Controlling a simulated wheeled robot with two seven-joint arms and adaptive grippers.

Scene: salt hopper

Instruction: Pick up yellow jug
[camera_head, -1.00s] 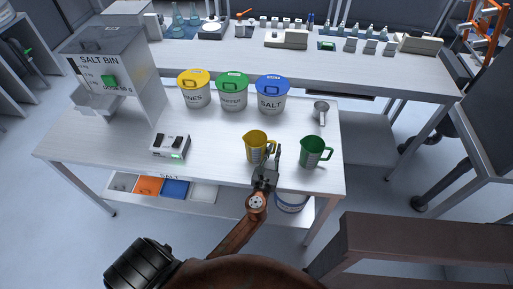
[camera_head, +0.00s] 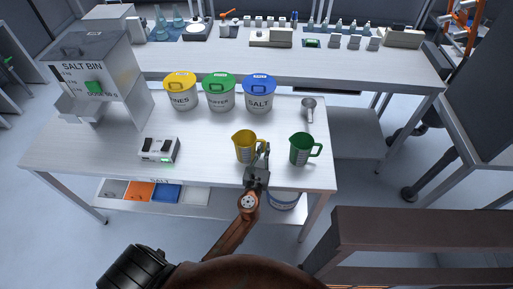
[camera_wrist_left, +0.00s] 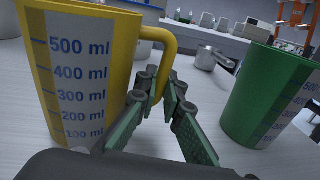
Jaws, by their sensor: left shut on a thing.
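The yellow jug (camera_head: 244,147) stands upright on the white table near its front right part. In the left wrist view the yellow jug (camera_wrist_left: 95,75) fills the left side, with its volume scale facing me and its handle on the right. My left gripper (camera_head: 261,157) reaches the jug's handle side from the front. In the left wrist view its fingers (camera_wrist_left: 165,97) are shut on the lower part of the handle. I cannot see a gap under the jug. My right gripper is out of view.
A green jug (camera_head: 300,149) stands close to the right of my left gripper. A metal scoop (camera_head: 308,106) lies behind it. Yellow, green and blue lidded tubs (camera_head: 220,97) stand at the back. A switch box (camera_head: 159,150) and salt bin (camera_head: 97,73) are on the left.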

